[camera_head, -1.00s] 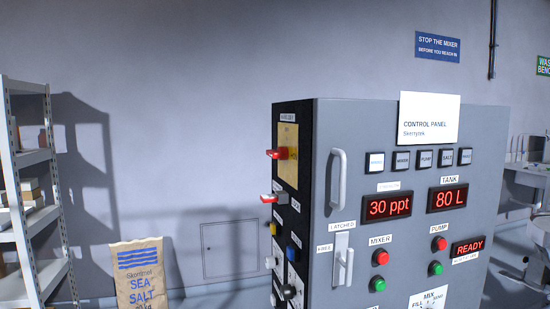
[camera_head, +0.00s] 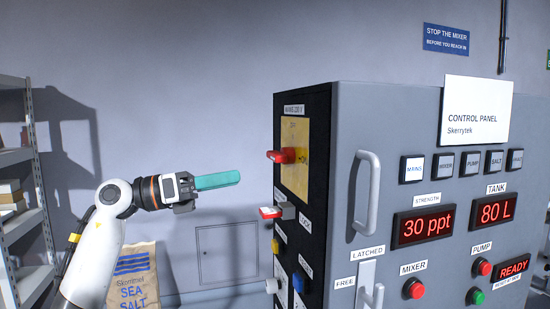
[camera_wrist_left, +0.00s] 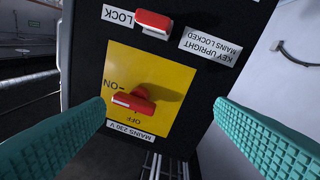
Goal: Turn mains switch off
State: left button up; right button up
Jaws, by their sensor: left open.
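The mains switch (camera_head: 280,157) is a red handle on a yellow plate (camera_head: 295,180), on the black side face of the control cabinet. In the left wrist view, which shows it upside down, the red handle (camera_wrist_left: 133,103) lies nearly crosswise near the ON mark. The OFF lettering is partly hidden. The red lock key (camera_head: 270,212) sits on the same face below the switch and also shows in the wrist view (camera_wrist_left: 153,23). My left gripper (camera_head: 238,179) is open and empty, with teal fingers pointing at the cabinet. A gap separates it from the switch. My right gripper is out of view.
The grey cabinet front has a large handle (camera_head: 366,195), lit buttons and red displays. A sea salt sack (camera_head: 132,275) stands low behind my left arm. Shelving (camera_head: 30,200) is at far left. Space between gripper and switch is clear.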

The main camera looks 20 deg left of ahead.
aim_at(270, 156)
pick_arm(q)
jog(key=s+r+m+y, duration=0.2)
jog(key=s+r+m, duration=0.1)
jog(key=s+r, duration=0.2)
jog(key=p+x, duration=0.1)
jog(key=x, duration=0.4)
jog(key=p+x, duration=0.2)
jog(key=x, duration=0.4)
jog(key=shift+w+a, duration=0.3)
jog(key=shift+w, duration=0.05)
jog(key=shift+w+d+f+p, duration=0.1)
jog(key=shift+w+d+p, duration=0.15)
jog(key=shift+d+p, duration=0.15)
jog(key=c, duration=1)
